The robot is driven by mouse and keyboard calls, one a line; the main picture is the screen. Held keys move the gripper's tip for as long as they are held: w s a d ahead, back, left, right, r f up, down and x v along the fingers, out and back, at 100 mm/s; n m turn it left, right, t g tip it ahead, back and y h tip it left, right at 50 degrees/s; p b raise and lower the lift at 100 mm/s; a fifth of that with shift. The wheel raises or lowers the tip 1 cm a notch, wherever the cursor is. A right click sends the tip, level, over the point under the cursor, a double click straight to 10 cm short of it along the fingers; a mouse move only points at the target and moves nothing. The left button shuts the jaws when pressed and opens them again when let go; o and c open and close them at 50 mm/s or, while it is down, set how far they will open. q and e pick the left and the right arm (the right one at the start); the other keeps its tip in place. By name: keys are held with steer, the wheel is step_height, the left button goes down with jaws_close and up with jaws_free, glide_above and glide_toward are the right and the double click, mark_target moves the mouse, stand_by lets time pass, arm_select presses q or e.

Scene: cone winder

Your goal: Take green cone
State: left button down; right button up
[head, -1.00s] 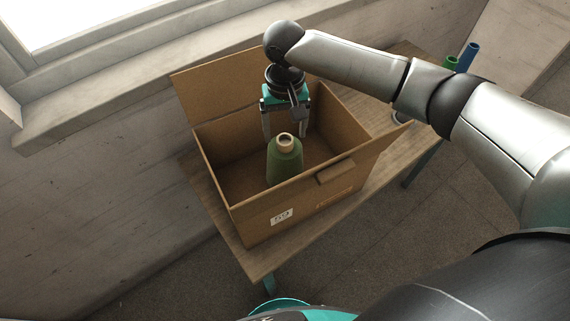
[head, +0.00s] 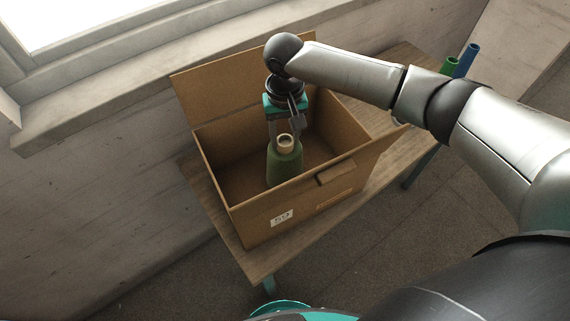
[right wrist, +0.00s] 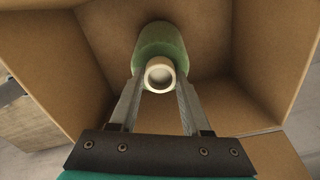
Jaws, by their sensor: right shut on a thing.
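The green cone (head: 284,166) stands upright inside the open cardboard box (head: 246,212), near its front wall. Its pale tube end (head: 286,143) points up. My right gripper (head: 285,139) reaches down into the box from above and is shut on the cone's upper part. In the right wrist view the two fingers (right wrist: 160,90) lie on either side of the cone's pale tip (right wrist: 159,73), with the green body (right wrist: 160,42) beyond it. My left gripper is not in view.
The box stands on a wooden table (head: 252,262) beside a wall and window sill. Its flaps stand open, one at the back left and one at the right. A green tube (head: 449,65) and a blue tube (head: 466,60) stand at the far right.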

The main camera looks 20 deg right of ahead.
jaws_close()
steer(key=shift+r, duration=0.1)
